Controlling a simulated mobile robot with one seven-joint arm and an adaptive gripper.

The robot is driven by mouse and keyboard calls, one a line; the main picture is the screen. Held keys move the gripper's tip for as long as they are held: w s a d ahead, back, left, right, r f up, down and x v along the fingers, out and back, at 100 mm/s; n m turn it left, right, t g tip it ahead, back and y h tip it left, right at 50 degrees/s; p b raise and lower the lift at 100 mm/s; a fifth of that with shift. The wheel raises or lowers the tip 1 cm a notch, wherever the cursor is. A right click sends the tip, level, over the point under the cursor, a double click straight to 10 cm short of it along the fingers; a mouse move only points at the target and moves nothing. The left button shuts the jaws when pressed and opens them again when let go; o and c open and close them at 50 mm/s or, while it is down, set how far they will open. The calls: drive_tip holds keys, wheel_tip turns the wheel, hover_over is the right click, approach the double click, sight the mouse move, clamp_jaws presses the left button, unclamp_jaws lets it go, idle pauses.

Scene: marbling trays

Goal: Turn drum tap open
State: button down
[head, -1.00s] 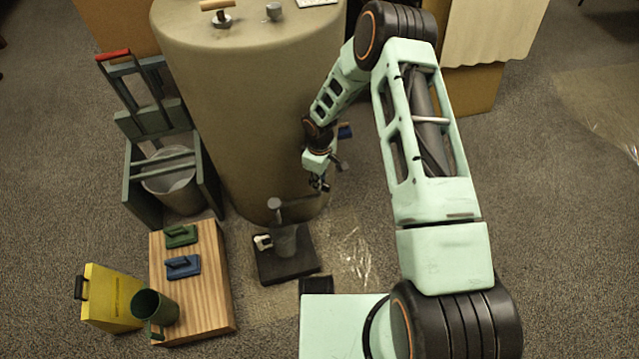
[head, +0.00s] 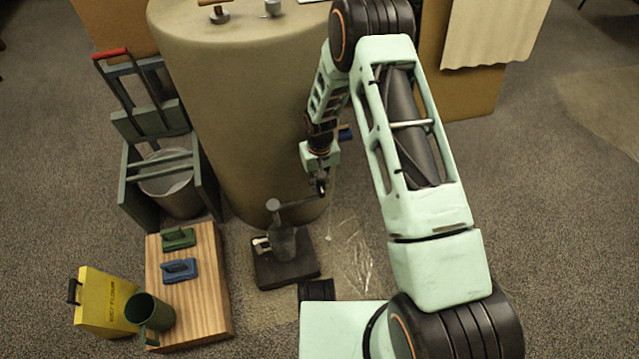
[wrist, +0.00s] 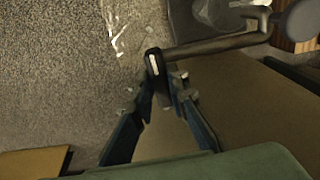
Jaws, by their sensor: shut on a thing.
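The big tan drum (head: 235,100) stands upright behind a short grey post on a dark base (head: 287,271). A grey lever (head: 299,203) reaches right from the post's top, in front of the drum; I take it for the tap lever. In the wrist view the lever (wrist: 215,45) ends in a black grip (wrist: 155,62). My gripper (head: 321,187) is at that end, with its fingers on both sides of the black grip, shut on it. The fingers in the wrist view (wrist: 157,88) partly hide the grip's lower part.
A wooden board (head: 207,290) with green and blue handled blocks and a green cup lies at lower left, beside a yellow box (head: 105,303). A green rack with a bucket (head: 172,185) stands left of the drum. Carpet at right is clear.

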sight(319, 184)
drive_tip(key=shift+m, duration=0.4)
drive_tip(key=c, duration=1.9)
unclamp_jaws()
drive_tip(key=shift+r, duration=0.1)
wheel_tip(319, 184, up, 12)
drive_tip(key=shift+f, duration=0.1)
